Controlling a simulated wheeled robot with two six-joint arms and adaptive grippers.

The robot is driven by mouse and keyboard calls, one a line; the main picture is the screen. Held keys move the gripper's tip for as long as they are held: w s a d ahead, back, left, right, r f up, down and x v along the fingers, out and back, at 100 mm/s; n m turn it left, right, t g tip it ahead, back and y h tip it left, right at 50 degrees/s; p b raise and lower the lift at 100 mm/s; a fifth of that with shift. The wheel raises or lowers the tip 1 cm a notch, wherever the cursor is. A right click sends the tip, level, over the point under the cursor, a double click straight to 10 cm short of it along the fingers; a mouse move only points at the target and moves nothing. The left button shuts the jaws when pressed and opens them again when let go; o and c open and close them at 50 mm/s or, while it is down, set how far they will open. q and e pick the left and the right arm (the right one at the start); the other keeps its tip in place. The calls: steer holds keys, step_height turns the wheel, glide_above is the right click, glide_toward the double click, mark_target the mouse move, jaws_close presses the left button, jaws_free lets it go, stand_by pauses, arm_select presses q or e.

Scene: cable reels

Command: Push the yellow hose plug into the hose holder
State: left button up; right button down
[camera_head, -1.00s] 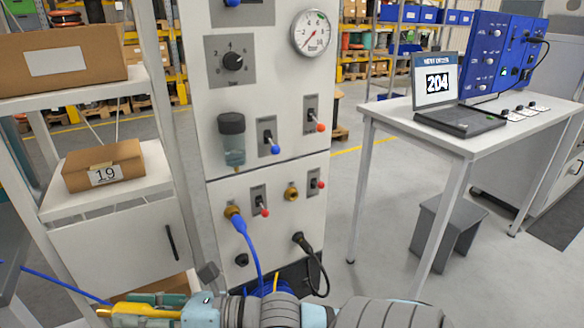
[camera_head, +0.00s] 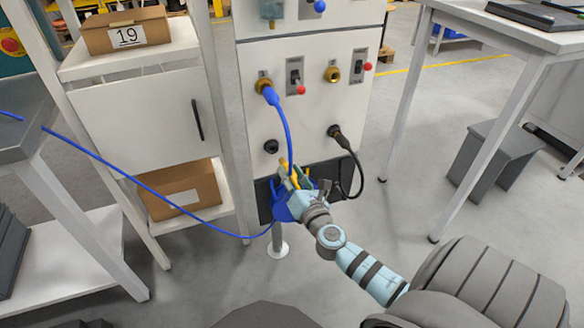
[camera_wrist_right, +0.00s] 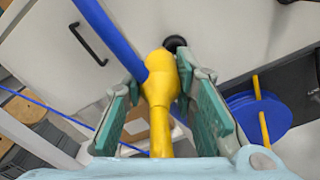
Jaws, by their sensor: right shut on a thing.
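My right gripper (camera_head: 290,177) is in front of the lower panel. Its green-padded fingers (camera_wrist_right: 160,105) are on both sides of the yellow hose plug (camera_wrist_right: 160,85), which also shows in the head view (camera_head: 284,164). The plug's thick end points away from the wrist, towards the panel. A black round socket (camera_head: 271,146) is low on the panel; in the right wrist view (camera_wrist_right: 175,43) it is just beyond the plug's tip. The plug appears apart from it. I cannot tell for certain which part is the hose holder. My left gripper is out of view.
A blue hose (camera_head: 285,125) hangs from a brass fitting (camera_head: 263,85) and passes close behind the plug. A blue reel (camera_head: 283,212) stands below. A black cable (camera_head: 355,170) loops to the right. A shelf with a cardboard box (camera_head: 180,190) is at left.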

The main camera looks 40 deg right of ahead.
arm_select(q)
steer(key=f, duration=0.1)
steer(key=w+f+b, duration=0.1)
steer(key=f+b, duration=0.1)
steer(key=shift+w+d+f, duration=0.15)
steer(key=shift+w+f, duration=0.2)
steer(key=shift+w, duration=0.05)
arm_select(e)
steer(key=w+d+f, duration=0.3)
steer(key=w+f, duration=0.1)
steer(key=w, duration=0.3)
steer(key=shift+w+h, duration=0.15)
steer(key=shift+h, duration=0.15)
arm_select(q)
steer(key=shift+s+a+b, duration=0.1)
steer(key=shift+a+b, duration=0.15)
steer(key=shift+b, duration=0.1)
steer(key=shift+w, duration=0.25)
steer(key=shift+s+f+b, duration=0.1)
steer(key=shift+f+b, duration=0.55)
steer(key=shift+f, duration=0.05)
arm_select(e)
steer(key=shift+x, duration=1.6)
